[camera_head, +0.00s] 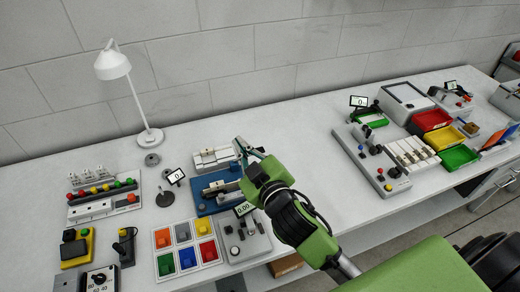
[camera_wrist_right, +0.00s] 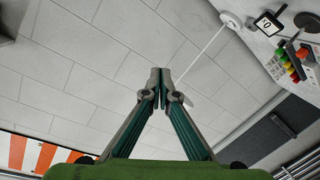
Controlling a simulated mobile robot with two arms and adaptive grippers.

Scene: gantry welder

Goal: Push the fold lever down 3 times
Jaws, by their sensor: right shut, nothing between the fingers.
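My right gripper (camera_head: 240,146) reaches in over the middle of the bench, above the back edge of a blue fixture (camera_head: 206,207) with a grey bar. Its fingers are shut and empty; the wrist view shows the tips (camera_wrist_right: 160,74) together. No part is clearly recognisable as the fold lever. Small counter displays reading 0 stand by a dark round disc (camera_head: 165,198), at the left, and by a green-edged device with a black part (camera_head: 376,107), at the right. The left display (camera_wrist_right: 267,23) also shows in the wrist view. My left gripper is not in view.
A white lamp (camera_head: 113,65) stands at the back left. A colour-bin tray (camera_head: 183,245), a grey device with a 0.00 display (camera_head: 246,242) and a white fixture (camera_head: 213,158) surround the blue fixture. Bench surface is clear right of my right gripper, up to a switch panel (camera_head: 370,165).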

